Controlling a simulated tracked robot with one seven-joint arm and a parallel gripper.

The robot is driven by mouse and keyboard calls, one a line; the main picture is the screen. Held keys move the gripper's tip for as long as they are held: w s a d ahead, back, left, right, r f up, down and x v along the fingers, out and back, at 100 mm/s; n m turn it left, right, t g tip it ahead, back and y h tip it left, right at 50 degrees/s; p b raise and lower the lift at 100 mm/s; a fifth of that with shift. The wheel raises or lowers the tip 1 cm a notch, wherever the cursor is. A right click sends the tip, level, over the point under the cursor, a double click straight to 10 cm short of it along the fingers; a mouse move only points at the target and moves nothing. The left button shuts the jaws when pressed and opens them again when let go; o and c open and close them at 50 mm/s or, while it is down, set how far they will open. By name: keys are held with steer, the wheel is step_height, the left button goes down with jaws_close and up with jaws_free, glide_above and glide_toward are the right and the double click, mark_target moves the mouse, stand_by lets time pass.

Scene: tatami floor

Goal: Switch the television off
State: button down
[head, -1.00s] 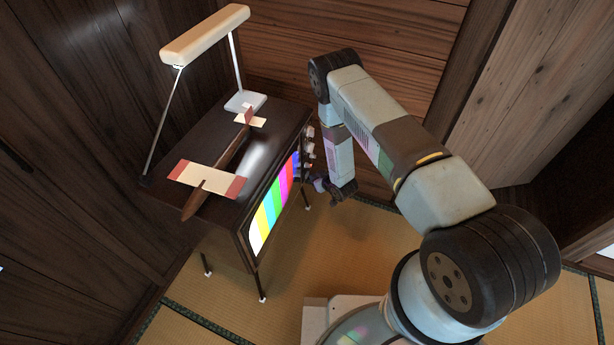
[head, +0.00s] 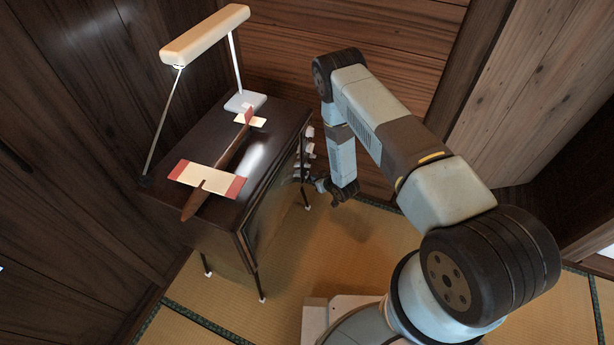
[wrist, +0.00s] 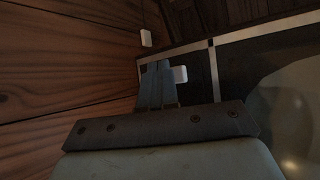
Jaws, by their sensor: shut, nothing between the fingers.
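The television (head: 222,225) is a dark wooden cabinet on thin legs. Its screen (head: 272,200) is dark; the screen also shows, dull grey with a faint reflection, at the right of the wrist view (wrist: 296,115). Pale knobs (head: 309,132) stick out along the front at its far end. My gripper (head: 313,182) is shut and empty at the lower part of that knob panel. In the wrist view, my shut fingers (wrist: 160,72) are beside a white knob (wrist: 181,74) and partly hide it. I cannot tell whether they touch it.
A model airplane (head: 220,168) and a lamp (head: 205,35) with a long pale shade stand on top of the television. Wooden walls (head: 390,45) close in behind and at the left. Tatami floor (head: 345,245) is open in front of the screen.

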steer(key=shift+s+d, duration=0.1)
steer(key=shift+d, duration=0.15)
steer(key=d, duration=0.1)
steer(key=s+d, duration=0.1)
steer(key=d, duration=0.1)
steer(key=s+d, duration=0.1)
steer(key=d, duration=0.1)
steer(key=shift+d, duration=0.25)
stand_by(0.4)
